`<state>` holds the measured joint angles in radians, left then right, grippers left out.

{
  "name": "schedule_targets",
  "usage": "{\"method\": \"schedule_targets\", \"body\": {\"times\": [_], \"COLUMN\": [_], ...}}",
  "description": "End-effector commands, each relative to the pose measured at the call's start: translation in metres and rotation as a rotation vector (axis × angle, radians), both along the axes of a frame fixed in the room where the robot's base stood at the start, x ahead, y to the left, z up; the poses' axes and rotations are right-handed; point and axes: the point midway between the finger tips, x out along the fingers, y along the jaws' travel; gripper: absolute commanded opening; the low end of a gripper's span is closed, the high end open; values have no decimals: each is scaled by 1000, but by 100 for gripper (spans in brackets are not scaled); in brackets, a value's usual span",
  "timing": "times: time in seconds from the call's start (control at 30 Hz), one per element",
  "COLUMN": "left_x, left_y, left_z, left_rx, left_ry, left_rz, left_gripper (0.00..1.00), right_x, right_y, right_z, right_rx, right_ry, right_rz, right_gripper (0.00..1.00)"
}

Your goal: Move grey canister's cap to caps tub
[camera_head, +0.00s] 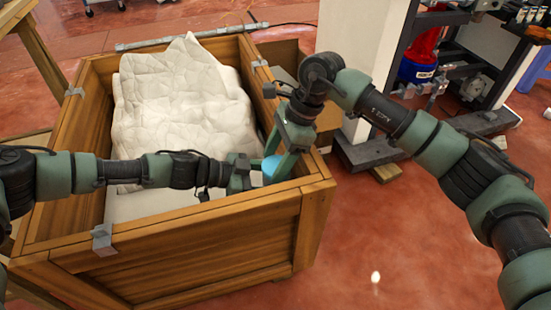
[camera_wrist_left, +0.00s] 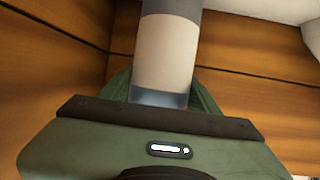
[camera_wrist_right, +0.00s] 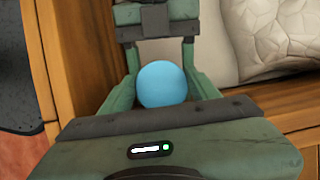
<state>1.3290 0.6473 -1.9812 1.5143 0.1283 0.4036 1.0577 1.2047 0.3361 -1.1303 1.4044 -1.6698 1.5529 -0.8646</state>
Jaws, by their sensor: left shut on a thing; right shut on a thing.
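A canister (camera_wrist_left: 165,50) with a grey end, a pale body and a bluish band shows in the left wrist view. My left gripper (camera_head: 258,174) is shut on it, low inside the wooden crate, with a finger on each side. A round light-blue cap (camera_wrist_right: 165,84) sits between the fingers of my right gripper (camera_wrist_right: 166,92), which is shut on it. The cap also shows in the head view (camera_head: 270,165), beside my left gripper. The cap hides what is under it, so I cannot tell whether it is still on the canister. I cannot identify the caps tub.
The wooden crate (camera_head: 200,255) has raised walls and metal corner brackets close around both grippers. White padding (camera_head: 180,90) fills its far part. A white pillar (camera_head: 360,45) and a machine frame with a red and blue container (camera_head: 420,65) stand to the right. Red floor (camera_head: 400,260) is open at lower right.

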Motion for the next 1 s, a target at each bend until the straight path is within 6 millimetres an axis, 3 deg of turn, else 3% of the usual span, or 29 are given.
{"method": "schedule_targets", "body": {"times": [0.67, 1.0], "left_x": [-1, -1], "left_y": [0, 0], "left_z": [-1, -1], "left_rx": [1, 1], "left_ry": [1, 2], "left_rz": [-2, -1], "left_gripper": [0, 0], "right_x": [1, 1], "right_y": [0, 0], "right_z": [2, 13], "right_rx": [0, 2], "right_ry": [-2, -2], "right_rz": [-1, -1], "right_gripper": [12, 12]}}
